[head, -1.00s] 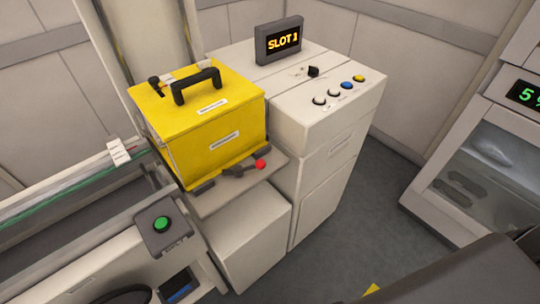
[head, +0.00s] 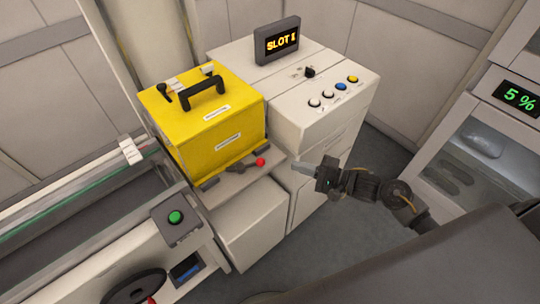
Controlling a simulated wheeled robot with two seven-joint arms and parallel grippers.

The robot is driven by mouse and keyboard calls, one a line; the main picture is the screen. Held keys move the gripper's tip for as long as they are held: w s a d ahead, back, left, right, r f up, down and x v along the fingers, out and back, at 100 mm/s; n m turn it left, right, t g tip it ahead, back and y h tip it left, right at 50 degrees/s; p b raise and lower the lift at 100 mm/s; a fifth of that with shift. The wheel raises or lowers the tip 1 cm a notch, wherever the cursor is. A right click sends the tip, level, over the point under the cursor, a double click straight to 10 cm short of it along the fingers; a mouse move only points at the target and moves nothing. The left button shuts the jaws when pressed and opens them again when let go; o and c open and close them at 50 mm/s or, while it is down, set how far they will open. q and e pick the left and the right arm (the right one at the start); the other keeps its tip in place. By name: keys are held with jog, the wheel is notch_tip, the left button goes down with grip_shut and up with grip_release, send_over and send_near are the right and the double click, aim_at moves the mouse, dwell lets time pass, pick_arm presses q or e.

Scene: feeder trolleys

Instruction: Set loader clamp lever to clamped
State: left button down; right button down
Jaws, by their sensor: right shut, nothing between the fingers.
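The loader clamp lever is a dark bar with a red ball knob (head: 260,162), on the shelf (head: 225,190) at the foot of a yellow box (head: 210,125). The lever points right, along the box's front edge. My right gripper (head: 296,166) is just right of the red knob in the picture, with its fingers pointing left toward it. It is shut and empty, and a gap shows between the fingertips and the knob. My left gripper is not in view.
A white cabinet (head: 315,120) with several buttons and a SLOT display (head: 276,41) stands behind. A green button (head: 175,217) is on the rail at left. A machine with a 5 % display (head: 520,97) stands at right. Floor shows between them.

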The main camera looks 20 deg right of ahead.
aim_at(270, 164)
jog(key=shift+p+x, duration=1)
jog(key=shift+x, duration=4)
jog(key=shift+f, duration=0.15)
